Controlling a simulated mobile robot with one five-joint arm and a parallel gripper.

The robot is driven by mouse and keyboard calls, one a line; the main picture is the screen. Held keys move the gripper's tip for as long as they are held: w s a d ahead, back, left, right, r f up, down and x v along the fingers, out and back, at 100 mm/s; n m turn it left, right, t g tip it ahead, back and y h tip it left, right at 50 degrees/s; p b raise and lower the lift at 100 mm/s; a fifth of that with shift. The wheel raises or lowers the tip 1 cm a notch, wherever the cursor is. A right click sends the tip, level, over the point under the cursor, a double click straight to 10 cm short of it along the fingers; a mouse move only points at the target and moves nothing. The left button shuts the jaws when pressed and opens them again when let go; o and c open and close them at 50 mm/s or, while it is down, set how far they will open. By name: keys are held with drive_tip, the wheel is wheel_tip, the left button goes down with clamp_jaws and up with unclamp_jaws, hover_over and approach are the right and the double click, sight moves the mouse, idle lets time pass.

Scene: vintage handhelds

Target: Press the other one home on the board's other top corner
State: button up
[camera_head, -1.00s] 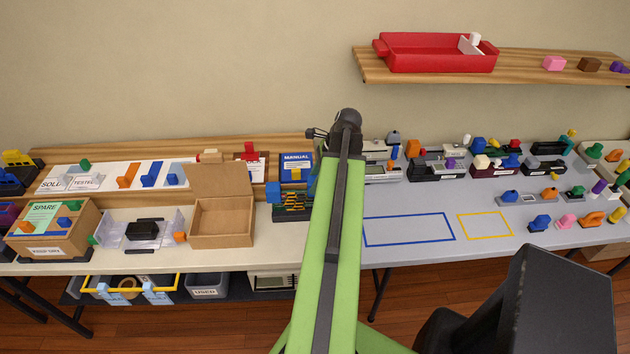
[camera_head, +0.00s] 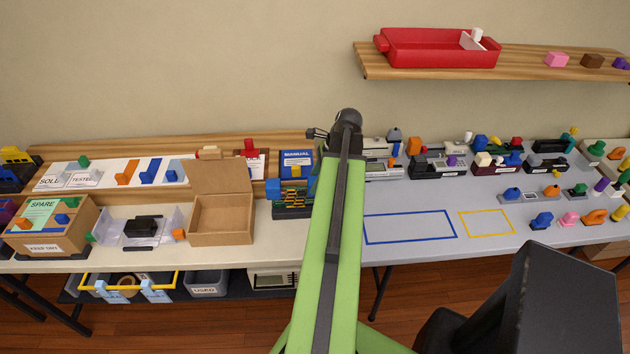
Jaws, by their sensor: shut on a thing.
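A small upright board (camera_head: 292,198) with orange, yellow and green markings stands on the table, just left of my arm. A blue piece (camera_head: 273,189) shows at its top left. More blue shows at its top right, close to my arm, and I cannot tell whether it is a separate piece. My green arm (camera_head: 338,230) reaches up across the middle of the view and covers the area right of the board. My gripper is hidden behind the arm, so neither its fingers nor anything in them shows.
An open cardboard box (camera_head: 222,222) stands left of the board. A blue manual (camera_head: 296,164) leans behind it. Right of my arm, blue (camera_head: 410,240) and yellow (camera_head: 486,235) outlines mark clear table. Several handhelds and coloured pieces fill the table's back right.

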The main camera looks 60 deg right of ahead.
sight(314, 180)
drive_tip(key=shift+f, duration=0.3)
drive_tip(key=shift+w+a, duration=0.1)
drive_tip(key=shift+w, duration=0.1)
idle(0.6)
drive_tip(key=o, duration=1.1)
drive_tip(key=shift+c, duration=0.2)
wheel_tip(314, 180, up, 6)
drive_tip(key=p, duration=0.5)
drive_tip(key=shift+r+p, duration=0.15)
drive_tip(key=shift+p, duration=0.25)
